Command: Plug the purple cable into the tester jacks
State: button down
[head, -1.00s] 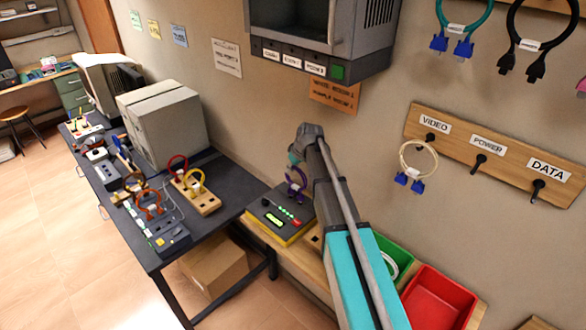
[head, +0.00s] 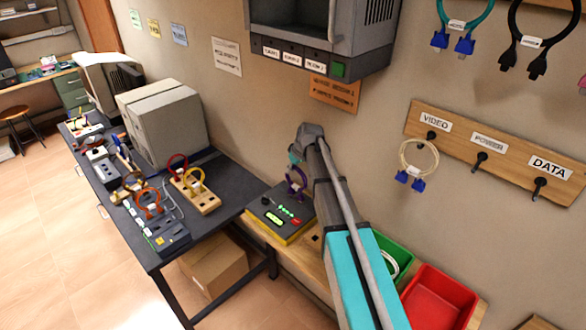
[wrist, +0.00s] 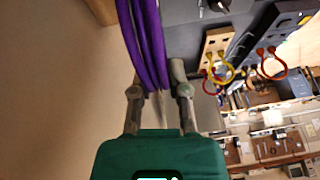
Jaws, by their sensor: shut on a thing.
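The purple cable (head: 299,187) shows in the head view as a small upright loop at the back right of the tester (head: 280,213), a dark box with a yellow base, a lit display and green and red lights. My gripper (head: 294,160) is just above the loop, partly hidden by my arm. In the wrist view the purple strands (wrist: 151,45) run between the two fingers of my gripper (wrist: 158,92), which is shut on them. The cable's plug ends and the tester jacks are hidden or too small to tell whether they are joined.
The tester stands on a wooden bench beside a green bin (head: 392,257) and a red bin (head: 438,297). A dark table (head: 232,186) at left holds jack blocks with red, yellow and orange cables. A grey cabinet (head: 325,30) hangs above; a labelled hook board (head: 493,154) is at right.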

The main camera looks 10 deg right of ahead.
jog(key=shift+f+b, duration=0.3)
dwell(0.8)
dwell(0.3)
jog(key=c, duration=0.5)
grip_release()
jog(key=shift+c, duration=0.2)
jog(key=o, duration=0.5)
jog(key=shift+o, duration=0.2)
jog(key=shift+s+r, duration=0.1)
jog(key=shift+r, duration=0.1)
jog(key=shift+p+v, duration=3.45)
jog(key=shift+v, duration=0.15)
